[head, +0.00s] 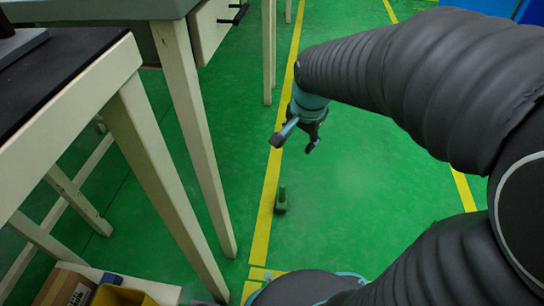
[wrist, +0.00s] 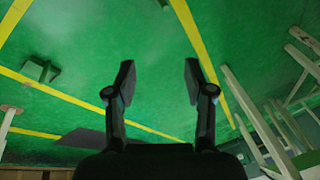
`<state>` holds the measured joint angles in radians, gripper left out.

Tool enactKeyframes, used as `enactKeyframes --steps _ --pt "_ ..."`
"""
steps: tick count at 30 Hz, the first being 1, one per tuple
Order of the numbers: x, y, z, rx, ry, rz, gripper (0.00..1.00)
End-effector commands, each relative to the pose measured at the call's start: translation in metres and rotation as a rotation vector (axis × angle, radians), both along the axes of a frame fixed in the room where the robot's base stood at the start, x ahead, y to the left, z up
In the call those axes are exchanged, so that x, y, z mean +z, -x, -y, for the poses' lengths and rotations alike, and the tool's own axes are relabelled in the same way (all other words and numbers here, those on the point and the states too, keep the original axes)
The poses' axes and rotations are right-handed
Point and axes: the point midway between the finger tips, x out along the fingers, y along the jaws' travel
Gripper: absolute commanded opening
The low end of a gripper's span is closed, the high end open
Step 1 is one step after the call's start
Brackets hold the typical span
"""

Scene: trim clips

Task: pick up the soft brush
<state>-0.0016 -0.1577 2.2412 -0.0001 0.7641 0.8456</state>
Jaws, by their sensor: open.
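A small dark green object that looks like the soft brush (head: 281,199) stands on the green floor in the head view, just right of the yellow line. My gripper (head: 294,145) is above the floor and shows higher in the picture than the brush, clearly apart from it. In the wrist view my gripper (wrist: 159,82) has its two fingers spread with nothing between them. A dark green shape (wrist: 41,70) lies at the left of the wrist view; I cannot tell whether it is the brush.
A dark-topped workbench (head: 60,75) with pale legs stands at the left. A yellow bin (head: 122,296) and a cardboard box (head: 66,288) sit at the lower left. Yellow lines (head: 268,190) mark the floor. The green floor right of the brush is clear.

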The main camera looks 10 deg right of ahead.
Motion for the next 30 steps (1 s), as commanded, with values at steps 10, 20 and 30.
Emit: enactKeyframes --steps 10,20,30 --pt "-0.077 -0.084 -0.001 -0.492 -0.116 -0.123 0.53" --pt "-0.181 -0.136 -0.001 -0.965 -0.171 -0.216 0.53" --pt "-0.251 -0.151 -0.001 -1.241 -0.186 -0.252 0.53"
